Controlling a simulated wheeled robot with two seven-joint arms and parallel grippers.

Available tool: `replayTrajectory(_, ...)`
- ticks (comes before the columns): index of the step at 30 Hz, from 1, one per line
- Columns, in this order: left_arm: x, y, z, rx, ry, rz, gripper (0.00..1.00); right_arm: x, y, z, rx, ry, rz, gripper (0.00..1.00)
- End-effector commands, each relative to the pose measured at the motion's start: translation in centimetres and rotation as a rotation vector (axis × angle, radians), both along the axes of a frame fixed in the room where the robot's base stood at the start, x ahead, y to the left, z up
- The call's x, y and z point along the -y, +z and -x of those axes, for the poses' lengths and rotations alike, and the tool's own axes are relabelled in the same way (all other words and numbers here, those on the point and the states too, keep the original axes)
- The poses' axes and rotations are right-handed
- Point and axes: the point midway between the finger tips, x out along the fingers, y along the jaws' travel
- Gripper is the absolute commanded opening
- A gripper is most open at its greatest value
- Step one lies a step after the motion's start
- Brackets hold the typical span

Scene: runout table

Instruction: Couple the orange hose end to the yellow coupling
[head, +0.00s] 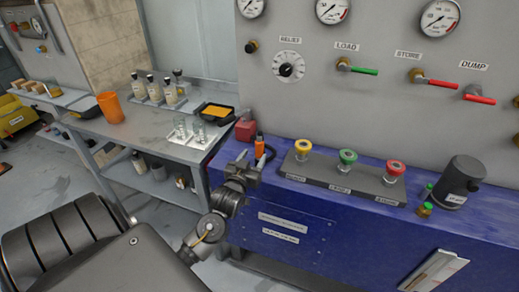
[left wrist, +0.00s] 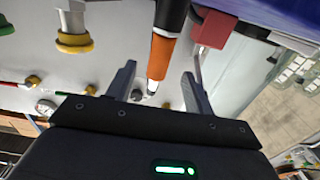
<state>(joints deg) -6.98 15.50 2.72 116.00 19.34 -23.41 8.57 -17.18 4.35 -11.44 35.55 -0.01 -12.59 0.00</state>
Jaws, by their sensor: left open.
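The orange hose end (head: 260,147) stands upright at the left end of the blue bench, with a dark hose beside it. The yellow coupling (head: 302,146) is the leftmost of three on a grey strip, to the right of the hose end. My left gripper (head: 250,163) is open and close in front of the hose end. In the left wrist view the orange hose end (left wrist: 161,54) shows between the two spread fingers of the gripper (left wrist: 159,72), not gripped. The yellow coupling (left wrist: 74,43) is at the upper left there. My right gripper is not in view.
Green (head: 347,158) and red (head: 395,169) couplings share the strip. A red block (head: 245,130) is just left of the hose end. A dark cylinder (head: 462,182) stands at the right. A grey side table (head: 150,131) holds an orange cup, bottles and glasses.

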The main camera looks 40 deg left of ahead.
Motion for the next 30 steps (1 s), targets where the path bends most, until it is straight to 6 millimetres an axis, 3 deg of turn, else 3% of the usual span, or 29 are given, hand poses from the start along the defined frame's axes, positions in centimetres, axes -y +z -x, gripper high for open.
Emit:
replayTrajectory(9,-0.5,0.1,-1.4,0.001,0.000,0.000,0.52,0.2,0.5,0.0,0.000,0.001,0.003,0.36)
replayTrajectory(19,-1.8,0.0,-5.5,0.000,-0.001,-0.001,0.52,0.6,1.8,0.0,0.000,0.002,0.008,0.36)
replayTrajectory(27,-1.9,-0.2,-5.9,0.000,-0.001,-0.001,0.52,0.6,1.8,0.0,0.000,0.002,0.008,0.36)
replayTrajectory(30,-1.9,-0.2,-5.9,0.000,-0.001,-0.001,0.42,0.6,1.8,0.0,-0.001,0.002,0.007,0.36)
